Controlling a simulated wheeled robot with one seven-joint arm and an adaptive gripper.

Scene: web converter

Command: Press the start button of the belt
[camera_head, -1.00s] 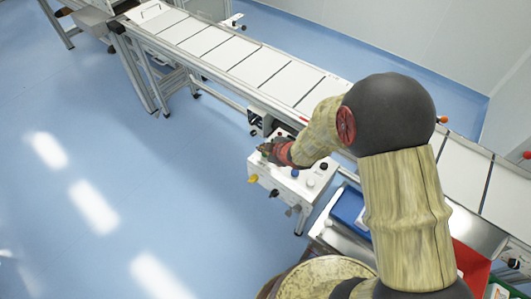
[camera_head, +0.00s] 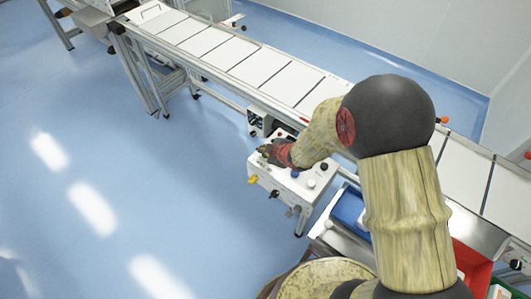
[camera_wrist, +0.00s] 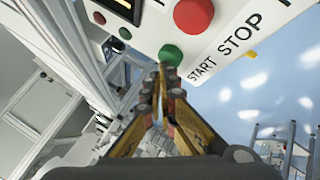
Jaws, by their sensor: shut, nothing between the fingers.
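The green start button (camera_wrist: 170,55) is on a white control panel and has the word START printed beside it in the wrist view. The red stop button (camera_wrist: 193,15) sits above it, beside the word STOP. My gripper (camera_wrist: 162,72) is shut and empty, with its fingertips just below the green button in the picture. I cannot tell whether they touch it. In the head view my gripper (camera_head: 262,150) is over the top of the white control box (camera_head: 288,185), and it hides the green button there.
The long white conveyor belt (camera_head: 225,50) runs behind the control box. A blue bin (camera_head: 349,208) and a red bin (camera_head: 470,262) stand to the right. Other knobs (camera_head: 309,183) are on the box. Blue floor on the left is clear.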

